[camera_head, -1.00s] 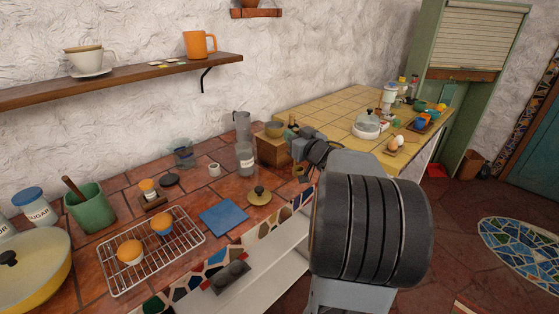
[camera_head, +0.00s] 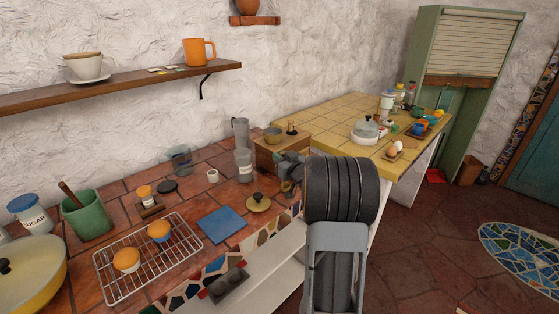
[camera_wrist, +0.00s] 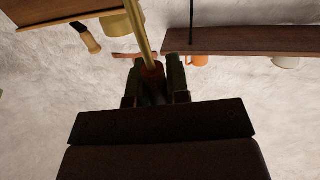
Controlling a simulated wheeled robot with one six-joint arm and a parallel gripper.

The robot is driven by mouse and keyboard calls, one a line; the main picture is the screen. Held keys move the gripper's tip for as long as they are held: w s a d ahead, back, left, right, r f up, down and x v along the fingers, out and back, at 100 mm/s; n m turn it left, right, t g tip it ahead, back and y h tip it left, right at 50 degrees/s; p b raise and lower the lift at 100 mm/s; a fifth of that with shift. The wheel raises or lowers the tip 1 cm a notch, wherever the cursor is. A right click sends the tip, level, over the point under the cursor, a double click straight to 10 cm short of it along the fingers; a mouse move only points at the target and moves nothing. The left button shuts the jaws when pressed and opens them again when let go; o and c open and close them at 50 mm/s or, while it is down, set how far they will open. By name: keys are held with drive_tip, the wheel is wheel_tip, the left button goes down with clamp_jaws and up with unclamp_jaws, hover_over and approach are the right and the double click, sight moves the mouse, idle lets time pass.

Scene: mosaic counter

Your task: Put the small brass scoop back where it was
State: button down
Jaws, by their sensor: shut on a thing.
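In the wrist view, my gripper (camera_wrist: 155,70) is shut on the brass scoop (camera_wrist: 142,35). Its straight brass-coloured shaft runs from between the fingers to the top edge, where it leaves the picture. The scoop's bowl end is not in view there. In the head view, my dark arm links hide most of the gripper beside the wooden box (camera_head: 266,156), and I cannot make out the scoop. The wooden box stands on the tiled counter with a yellowish bowl (camera_head: 272,135) on top.
A blue mat (camera_head: 221,224) and wire rack (camera_head: 186,265) lie nearer. The yellow counter (camera_head: 330,118) is behind. A wall shelf (camera_head: 130,82) hangs above.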

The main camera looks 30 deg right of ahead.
drive_tip(key=shift+f, duration=0.25)
drive_tip(key=shift+f, duration=0.15)
drive_tip(key=c, duration=1.1)
unclamp_jaws()
